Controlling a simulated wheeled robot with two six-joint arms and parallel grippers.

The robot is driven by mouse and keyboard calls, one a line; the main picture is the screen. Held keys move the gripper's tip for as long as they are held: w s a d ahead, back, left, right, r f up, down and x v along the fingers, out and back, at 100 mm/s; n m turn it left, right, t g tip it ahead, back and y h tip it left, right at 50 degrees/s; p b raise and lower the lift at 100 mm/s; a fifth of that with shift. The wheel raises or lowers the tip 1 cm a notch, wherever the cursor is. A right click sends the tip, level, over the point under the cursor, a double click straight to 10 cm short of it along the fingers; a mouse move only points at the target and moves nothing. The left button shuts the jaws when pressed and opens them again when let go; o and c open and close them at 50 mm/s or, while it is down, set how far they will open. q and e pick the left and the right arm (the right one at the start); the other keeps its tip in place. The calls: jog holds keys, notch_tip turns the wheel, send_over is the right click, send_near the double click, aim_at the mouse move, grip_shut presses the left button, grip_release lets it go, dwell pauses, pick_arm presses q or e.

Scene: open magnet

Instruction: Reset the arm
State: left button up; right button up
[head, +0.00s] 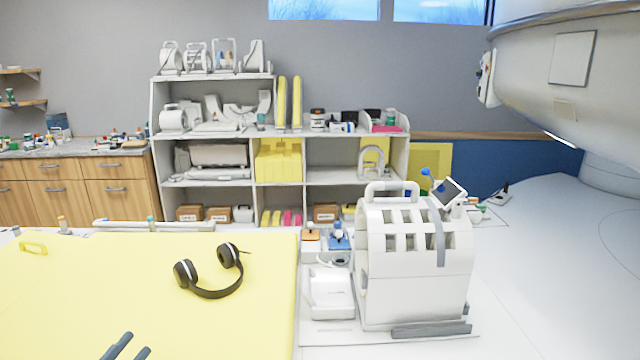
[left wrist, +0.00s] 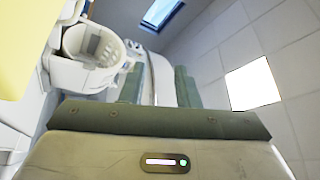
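My left gripper (head: 128,347) shows at the bottom edge of the head view, over the near part of the yellow pad (head: 70,290). Only its two dark finger ends show there, with a gap between them. In the left wrist view its two green-grey fingers (left wrist: 159,85) stand apart with nothing between them, so it is open and empty. My right gripper is in neither view. Black headphones (head: 215,292) lie on the pad, beyond and to the right of the left gripper, apart from it.
A white slotted coil unit (head: 415,270) stands right of the pad, with a white box (head: 330,293) beside it. The large white scanner (head: 560,80) overhangs at the right. Shelves (head: 282,160) stand at the back. The pad's left and near parts are mostly clear.

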pick_arm(q)
jog(key=s+a+f+n+g+y, duration=0.4)
jog(key=s+f+n+y, duration=0.15)
jog(key=n+y, duration=0.3)
jog(key=s+a+f+n+g+y, duration=0.4)
jog(key=f+n+y, duration=0.35)
jog(key=n, duration=0.25)
jog(key=s+d+f+m+g+h, duration=0.3)
jog(key=s+d+f+g+h, duration=0.5)
jog(key=s+d+f, duration=0.6)
notch_tip(320, 180, down, 28)
jog(key=a+g, duration=0.1)
jog(key=a, duration=0.2)
jog(key=s+f+n+g, duration=0.1)
jog(key=s+f, duration=1.6)
jog(key=f, duration=0.2)
jog(key=shift+s+a+g, duration=0.25)
jog(key=shift+a+g, duration=0.05)
jog(key=shift+a, duration=0.15)
